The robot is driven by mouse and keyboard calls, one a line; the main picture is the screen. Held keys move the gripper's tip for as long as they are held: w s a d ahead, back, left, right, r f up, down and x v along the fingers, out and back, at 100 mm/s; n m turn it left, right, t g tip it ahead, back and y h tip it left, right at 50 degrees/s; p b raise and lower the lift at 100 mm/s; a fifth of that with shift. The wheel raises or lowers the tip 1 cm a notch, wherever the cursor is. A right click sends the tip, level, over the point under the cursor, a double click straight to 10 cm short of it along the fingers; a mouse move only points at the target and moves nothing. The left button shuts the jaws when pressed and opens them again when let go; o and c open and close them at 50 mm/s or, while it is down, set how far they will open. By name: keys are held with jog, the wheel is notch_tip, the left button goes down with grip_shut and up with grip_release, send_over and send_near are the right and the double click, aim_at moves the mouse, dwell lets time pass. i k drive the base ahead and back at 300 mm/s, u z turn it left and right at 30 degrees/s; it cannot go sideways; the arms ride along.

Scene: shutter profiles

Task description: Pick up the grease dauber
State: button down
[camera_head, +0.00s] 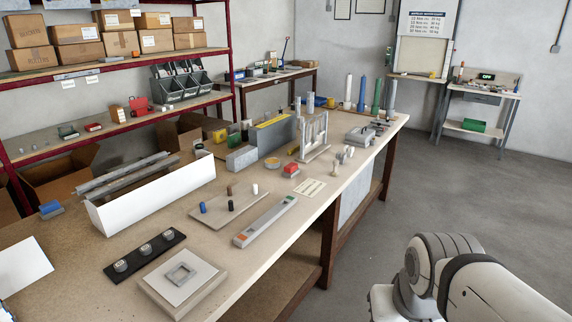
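I cannot pick out the grease dauber for certain at this size. Small upright pieces stand on a thin tray (226,218) in the middle of the workbench: a blue one (203,207), a dark one (231,205) and a white one (255,188). A brown piece (229,190) stands at the tray's back edge. My arm (450,275) shows at the bottom right, over the floor and apart from the bench. My gripper's fingers are not visible.
The wooden workbench (112,247) also holds a long white channel (155,195), a long grey bar (265,222), a black strip with round knobs (145,255) and a square plate (182,278). Shelves with cardboard boxes stand behind at left. The grey floor (450,190) at right is clear.

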aim_at(335, 163)
jog(key=z, duration=1.05)
jog(key=i, duration=4.25)
jog(key=u, duration=1.65)
